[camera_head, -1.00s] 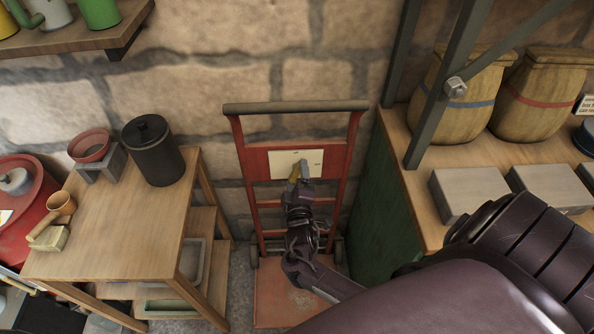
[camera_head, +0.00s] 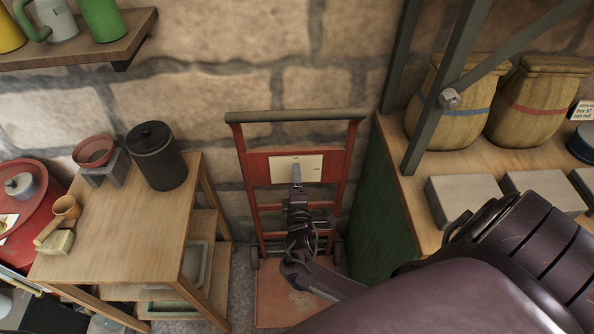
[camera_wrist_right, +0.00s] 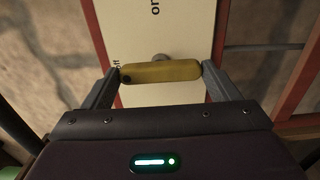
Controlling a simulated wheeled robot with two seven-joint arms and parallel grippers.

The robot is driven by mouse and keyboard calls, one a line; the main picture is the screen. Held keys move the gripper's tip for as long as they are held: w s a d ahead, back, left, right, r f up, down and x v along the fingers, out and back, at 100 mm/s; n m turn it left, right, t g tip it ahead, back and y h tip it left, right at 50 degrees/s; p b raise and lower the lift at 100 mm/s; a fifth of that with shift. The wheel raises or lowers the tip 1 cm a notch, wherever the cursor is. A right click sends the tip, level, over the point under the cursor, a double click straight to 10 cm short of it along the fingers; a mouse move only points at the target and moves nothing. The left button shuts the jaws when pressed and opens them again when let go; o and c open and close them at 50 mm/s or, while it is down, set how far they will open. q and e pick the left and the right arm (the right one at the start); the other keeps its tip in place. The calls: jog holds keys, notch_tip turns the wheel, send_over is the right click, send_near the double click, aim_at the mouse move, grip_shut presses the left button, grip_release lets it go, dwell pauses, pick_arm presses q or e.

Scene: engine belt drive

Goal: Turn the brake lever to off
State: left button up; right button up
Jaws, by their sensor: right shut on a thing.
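The brake lever (camera_wrist_right: 160,72) is a yellow bar with a dark spot at its left end. It lies across a cream plate (camera_wrist_right: 140,30) in front of a round grey pivot. The plate reads "on" at the top, and part of a second label shows by the lever's left end. My right gripper (camera_wrist_right: 160,80) is shut on the lever, with one finger at each end of it. In the head view the plate (camera_head: 283,170) is on a red hand truck, and my right gripper (camera_head: 297,180) reaches it from below and hides the lever. My left gripper is not in view.
The red hand truck (camera_head: 254,172) stands against the stone wall. A wooden table (camera_head: 140,220) with a dark canister (camera_head: 157,160) is on the left. A green-sided bench (camera_head: 375,205) with grey blocks and barrels is close on the right.

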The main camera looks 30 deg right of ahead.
jog(key=o, duration=0.9)
jog(key=shift+s, duration=0.1)
jog(key=v, duration=0.7)
jog(key=shift+s+a, duration=0.2)
jog(key=shift+s, duration=0.1)
